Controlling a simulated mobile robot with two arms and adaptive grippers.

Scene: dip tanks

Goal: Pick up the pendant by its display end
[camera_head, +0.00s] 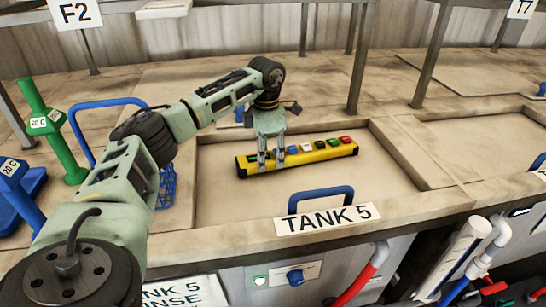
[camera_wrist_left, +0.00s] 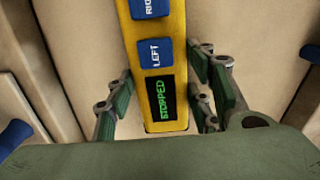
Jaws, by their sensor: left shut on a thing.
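The pendant (camera_head: 312,156) is a long yellow bar with a row of coloured buttons. It lies over the recessed lid of Tank 5 in the head view, slanting up to the right. I cannot tell whether it touches the lid. My left gripper (camera_head: 271,163) comes down on its left end, with its fingers shut on either side of the bar. In the left wrist view the pendant (camera_wrist_left: 160,75) runs between the green finger pads, and its display (camera_wrist_left: 159,98) reads STOPPED in green. Blue buttons marked LEFT and RIG… sit beyond it. My right gripper is not in view.
The lid's blue handle (camera_head: 321,198) stands in front of the pendant, above the TANK 5 sign (camera_head: 328,219). A blue wire basket (camera_head: 166,186) and a green post (camera_head: 53,132) are at the left. Metal frame legs (camera_head: 360,60) rise behind the lid.

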